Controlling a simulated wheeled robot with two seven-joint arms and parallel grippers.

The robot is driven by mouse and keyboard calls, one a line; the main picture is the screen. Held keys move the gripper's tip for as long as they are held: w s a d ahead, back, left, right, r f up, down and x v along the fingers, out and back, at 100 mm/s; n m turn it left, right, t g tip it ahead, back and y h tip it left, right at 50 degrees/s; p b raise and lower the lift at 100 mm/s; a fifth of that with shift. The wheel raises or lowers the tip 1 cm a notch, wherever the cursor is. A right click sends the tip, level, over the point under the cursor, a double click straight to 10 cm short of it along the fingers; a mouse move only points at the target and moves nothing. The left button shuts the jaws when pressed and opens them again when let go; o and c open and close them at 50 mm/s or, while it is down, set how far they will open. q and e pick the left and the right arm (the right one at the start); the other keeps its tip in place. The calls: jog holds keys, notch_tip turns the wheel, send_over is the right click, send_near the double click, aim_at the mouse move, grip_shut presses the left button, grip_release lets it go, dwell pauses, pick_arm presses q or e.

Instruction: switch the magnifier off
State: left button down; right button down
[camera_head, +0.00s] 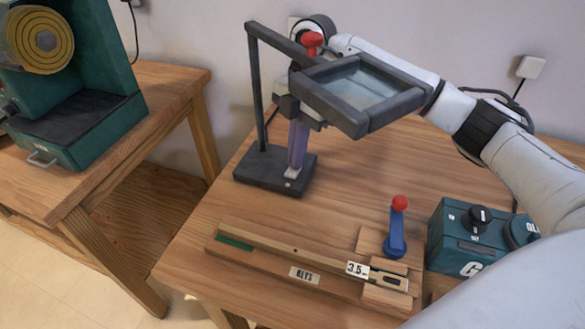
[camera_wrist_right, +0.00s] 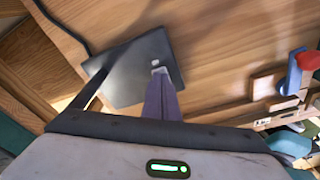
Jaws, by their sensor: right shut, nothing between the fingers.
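The magnifier has a dark stand base (camera_head: 260,180), a thin post, an arm with a red knob, and a square-framed lens (camera_head: 362,88) raised above the table. A small pale switch (camera_head: 291,173) sits near the base's front right corner; it also shows in the right wrist view (camera_wrist_right: 156,62). My right gripper (camera_head: 295,165) is shut and empty, its purple fingers pointing down at the switch. The fingertips (camera_wrist_right: 160,76) are right by the switch and partly cover it; I cannot tell whether they touch. The lens hides part of my right wrist. My left gripper is not in view.
A wooden key rig (camera_head: 262,258) labelled "KEYS" lies at the table's front, with a blue lever (camera_head: 396,238) topped by a red ball. A green machine (camera_head: 75,125) sits on another table at left.

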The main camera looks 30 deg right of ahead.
notch_tip(320, 180, up, 2)
jog(key=shift+r+p, duration=0.25)
jog(key=shift+p, duration=0.8)
notch_tip(320, 180, up, 3)
jog(key=shift+f+p, duration=0.2)
jog(key=shift+p, duration=1)
notch_tip(320, 180, up, 2)
jog(key=shift+p, duration=0.85)
jog(key=shift+f, duration=0.1)
